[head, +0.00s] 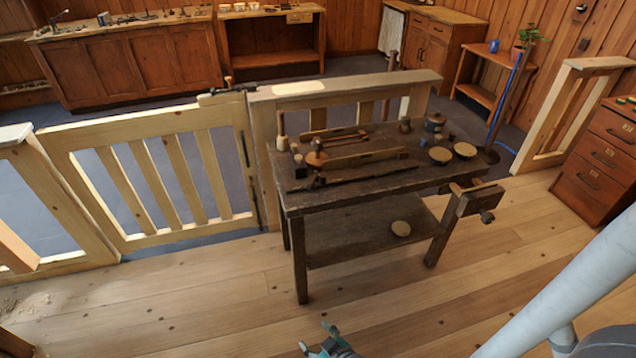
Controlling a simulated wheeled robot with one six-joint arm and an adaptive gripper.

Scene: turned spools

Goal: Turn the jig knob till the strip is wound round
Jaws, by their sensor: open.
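A dark wooden workbench (365,187) stands in the middle of the head view. On its left part is what looks like the jig, with a round reddish-brown knob or spool (316,158) at the left end of a long pale wooden strip (360,158). The parts are small, and I cannot tell how far the strip is wound. My gripper (317,337) shows teal at the bottom edge, open and empty. It is well in front of the bench and apart from everything on it.
A slatted gate (155,185) stands at left, drawers (600,160) at right. The plank floor in front is clear.

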